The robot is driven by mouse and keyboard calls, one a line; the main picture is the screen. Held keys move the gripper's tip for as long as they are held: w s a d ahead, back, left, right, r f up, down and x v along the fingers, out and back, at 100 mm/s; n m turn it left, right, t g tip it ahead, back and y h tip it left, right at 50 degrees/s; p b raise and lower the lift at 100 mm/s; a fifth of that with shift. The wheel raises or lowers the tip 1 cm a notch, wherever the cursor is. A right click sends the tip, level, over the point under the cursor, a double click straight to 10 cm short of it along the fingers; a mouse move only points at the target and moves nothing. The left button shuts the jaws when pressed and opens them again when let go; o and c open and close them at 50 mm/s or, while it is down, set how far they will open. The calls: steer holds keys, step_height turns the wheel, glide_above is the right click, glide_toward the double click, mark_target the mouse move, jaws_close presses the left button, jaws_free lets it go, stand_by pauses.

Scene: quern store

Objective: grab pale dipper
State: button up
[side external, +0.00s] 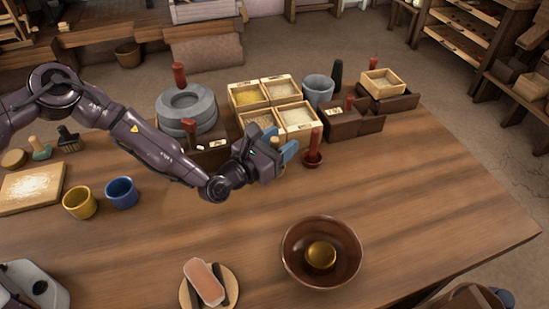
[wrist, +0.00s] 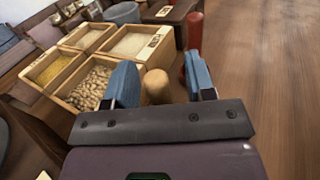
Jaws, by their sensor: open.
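The pale dipper shows as a rounded, light wooden handle end (wrist: 157,86) in the wrist view, between my two blue fingers. My gripper (wrist: 160,72) is open, with a finger on either side of it and visible gaps. The handle's lower part is hidden behind the gripper's dark front. In the side external view, a small tan bit of the dipper (side external: 275,142) shows by my gripper (side external: 281,150), mostly covered by it.
A red-handled piece (side external: 314,145) stands close to the right of my gripper. Wooden boxes of grain (side external: 297,120) and a stone quern (side external: 187,107) stand behind. A brown bowl (side external: 321,252) sits in front. The table's right side is clear.

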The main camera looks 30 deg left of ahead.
steer(key=shift+w, duration=0.15)
jaws_close()
